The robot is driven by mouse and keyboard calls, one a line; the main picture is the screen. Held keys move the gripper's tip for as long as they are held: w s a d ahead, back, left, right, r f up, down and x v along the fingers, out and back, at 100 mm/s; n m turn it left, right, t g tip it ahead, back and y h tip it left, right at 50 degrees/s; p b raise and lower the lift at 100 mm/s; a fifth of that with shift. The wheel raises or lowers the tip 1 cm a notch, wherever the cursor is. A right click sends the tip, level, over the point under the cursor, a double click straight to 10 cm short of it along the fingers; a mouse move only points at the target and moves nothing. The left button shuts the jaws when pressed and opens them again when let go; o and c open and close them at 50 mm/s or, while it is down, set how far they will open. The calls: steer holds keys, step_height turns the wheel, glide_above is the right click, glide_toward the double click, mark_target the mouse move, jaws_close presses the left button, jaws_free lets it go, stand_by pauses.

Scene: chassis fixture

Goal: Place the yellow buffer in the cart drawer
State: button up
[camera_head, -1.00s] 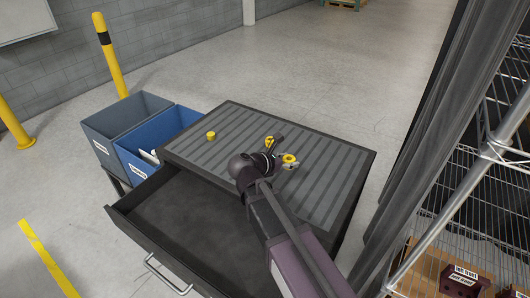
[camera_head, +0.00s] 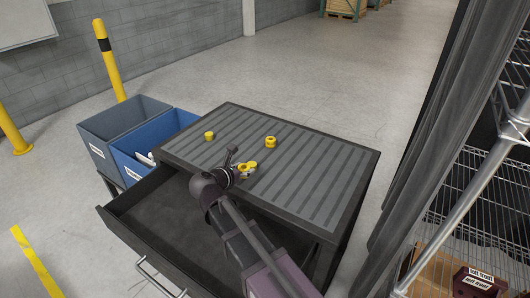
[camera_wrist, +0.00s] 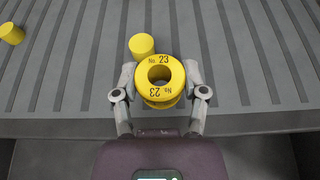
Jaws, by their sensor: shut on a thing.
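My gripper (camera_head: 243,169) is shut on a yellow ring-shaped buffer (camera_wrist: 160,68) marked "No. 23". In the wrist view, one finger is on each side of it and its hole faces the camera. The held buffer is over the cart top (camera_head: 310,180), near the edge above the drawer; its exact height is hard to tell. The cart drawer (camera_head: 160,215) stands open below and left of my arm, and its visible floor is bare. My arm hides its right part.
Two other yellow pieces stand on the cart top, one at the left (camera_head: 209,135) and one farther back (camera_head: 271,144). Grey (camera_head: 105,130) and blue (camera_head: 135,165) bins stand left of the cart. A curtain and wire shelving (camera_head: 480,180) are on the right.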

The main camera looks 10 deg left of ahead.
steer(key=b, duration=0.1)
glide_above(250, 156)
steer(key=s, duration=0.3)
steer(key=shift+w+d+f, duration=0.2)
steer(key=shift+d+f, duration=0.05)
steer(key=shift+f, duration=0.35)
steer(key=shift+w+a, duration=0.1)
steer(key=shift+w, duration=0.35)
steer(key=shift+w+a+f+b, duration=0.1)
steer(key=shift+w+f+b, duration=0.15)
steer(key=shift+w, duration=0.25)
steer(key=shift+w+a+f+b, duration=0.1)
steer(key=shift+w+b, duration=0.1)
steer(key=shift+w, duration=0.3)
steer(key=shift+s+f+b, duration=0.15)
steer(key=shift+f+b, duration=1.4)
steer(key=shift+b, duration=0.05)
steer(key=shift+d+f, duration=0.1)
steer(key=shift+f, duration=0.05)
